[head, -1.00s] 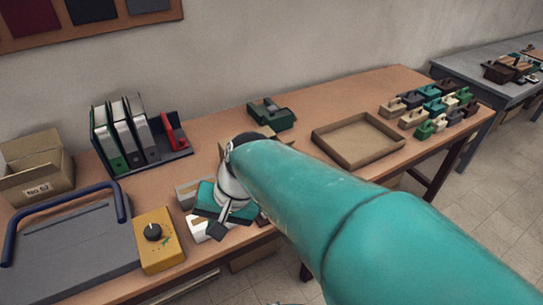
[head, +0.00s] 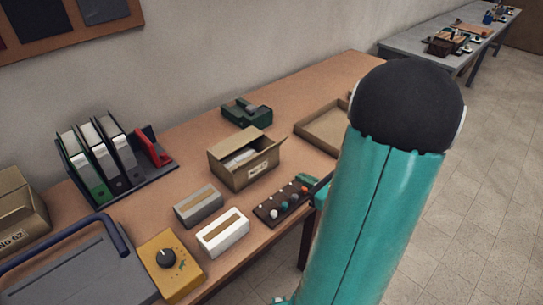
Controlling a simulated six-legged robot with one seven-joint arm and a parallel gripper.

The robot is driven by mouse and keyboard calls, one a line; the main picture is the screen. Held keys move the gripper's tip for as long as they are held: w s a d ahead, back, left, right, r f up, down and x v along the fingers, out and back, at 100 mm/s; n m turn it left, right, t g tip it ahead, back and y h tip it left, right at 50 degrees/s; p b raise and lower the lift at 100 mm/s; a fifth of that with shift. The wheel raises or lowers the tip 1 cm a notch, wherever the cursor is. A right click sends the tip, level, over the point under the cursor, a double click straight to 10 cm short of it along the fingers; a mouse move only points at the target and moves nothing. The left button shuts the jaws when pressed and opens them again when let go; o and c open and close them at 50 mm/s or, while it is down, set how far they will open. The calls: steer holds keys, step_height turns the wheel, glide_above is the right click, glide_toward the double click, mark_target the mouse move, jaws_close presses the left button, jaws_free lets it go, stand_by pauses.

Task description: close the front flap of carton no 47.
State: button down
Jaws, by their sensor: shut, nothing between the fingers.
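A small brown carton (head: 236,178) stands open-topped in the middle of the bench, with pale contents showing inside. Its front bears a label too small to read with certainty, and I cannot make out how its front flap lies. My gripper (head: 319,188) is mostly hidden behind my teal arm; a dark and a teal part of it show at the arm's left side. It is shut and empty, to the right of the carton and apart from it.
Another carton (head: 20,215), marked No 62, stands at the far left. A grey box (head: 198,205), a white box (head: 222,233), a dark strip with knobs (head: 283,202) and a yellow dial box (head: 170,265) lie in front. Binders (head: 105,155), a green device (head: 246,112) and a tray (head: 320,128) stand behind.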

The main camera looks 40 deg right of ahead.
glide_toward(264, 153)
step_height(264, 153, down, 4)
steer(key=w, duration=0.3)
steer(key=w+r, duration=0.2)
steer(key=shift+w+a, duration=0.1)
steer(key=shift+w, duration=0.3)
steer(key=shift+r, duration=0.15)
